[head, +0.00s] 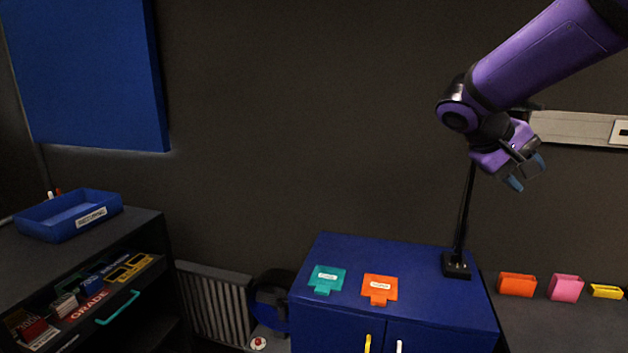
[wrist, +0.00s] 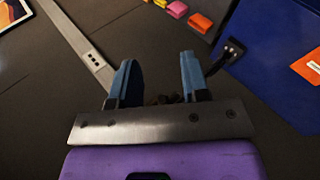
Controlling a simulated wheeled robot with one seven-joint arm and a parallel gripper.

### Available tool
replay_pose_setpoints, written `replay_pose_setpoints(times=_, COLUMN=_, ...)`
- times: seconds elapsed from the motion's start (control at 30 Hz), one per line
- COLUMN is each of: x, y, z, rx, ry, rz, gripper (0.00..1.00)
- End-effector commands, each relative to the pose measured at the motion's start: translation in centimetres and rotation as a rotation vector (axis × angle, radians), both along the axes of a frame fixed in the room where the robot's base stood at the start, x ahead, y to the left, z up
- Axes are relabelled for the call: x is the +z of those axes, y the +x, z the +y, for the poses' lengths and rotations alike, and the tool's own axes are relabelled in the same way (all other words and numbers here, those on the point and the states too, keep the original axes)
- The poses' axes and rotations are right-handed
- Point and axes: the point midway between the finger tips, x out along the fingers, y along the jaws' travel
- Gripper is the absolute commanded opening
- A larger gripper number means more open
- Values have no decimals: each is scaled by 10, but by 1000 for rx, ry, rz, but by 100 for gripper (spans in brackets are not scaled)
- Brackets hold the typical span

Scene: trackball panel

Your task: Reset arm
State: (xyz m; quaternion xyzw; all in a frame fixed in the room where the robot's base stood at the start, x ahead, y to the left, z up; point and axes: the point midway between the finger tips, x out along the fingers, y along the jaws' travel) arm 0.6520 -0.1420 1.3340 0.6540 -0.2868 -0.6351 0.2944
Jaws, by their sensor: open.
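My gripper (head: 527,174) hangs at the end of my purple arm at the upper right of the head view, in the air above the right side of the blue cabinet (head: 460,326). Its two blue fingers are apart, with nothing between them. The wrist view also shows my gripper (wrist: 160,78) open and empty, with a dark surface and a grey strip (wrist: 75,40) beyond the fingers. No trackball shows in either view.
A teal tag (head: 327,278) and an orange tag (head: 380,289) lie on the cabinet beside a black stand (head: 456,265). Orange (head: 517,285), pink (head: 565,288) and yellow (head: 606,291) holders stand at right. A blue tray (head: 45,222) sits on the left shelf unit.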

Motion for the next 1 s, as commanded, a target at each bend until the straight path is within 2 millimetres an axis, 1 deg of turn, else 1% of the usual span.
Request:
replay_pose_setpoints(times=0.03, x=2, y=-18, z=-2, rx=-2, ry=61, rz=-10, gripper=42)
replay_pose_setpoints(times=0.2, x=0, y=-70, z=4, rx=16, ry=264, rz=-43, gripper=42)
replay_pose_setpoints(times=0.37, x=-2, y=-114, z=16, rx=44, ry=435, rz=-100, gripper=42)
replay_pose_setpoints(times=0.4, x=-3, y=-125, z=20, rx=54, ry=476, rz=-118, gripper=42)
replay_pose_setpoints(times=0.6, x=-8, y=-173, z=41, rx=106, ry=655, rz=-227, gripper=42)
replay_pose_setpoints(times=0.7, x=-11, y=-193, z=53, rx=132, ry=727, rz=-288, gripper=42)
replay_pose_setpoints(times=0.8, x=-14, y=-208, z=62, rx=155, ry=779, rz=-341, gripper=42)
replay_pose_setpoints(times=0.9, x=-16, y=-217, z=69, rx=172, ry=813, rz=-379, gripper=42)
replay_pose_setpoints(times=1.0, x=-17, y=-221, z=72, rx=180, ry=831, rz=-401, gripper=42)
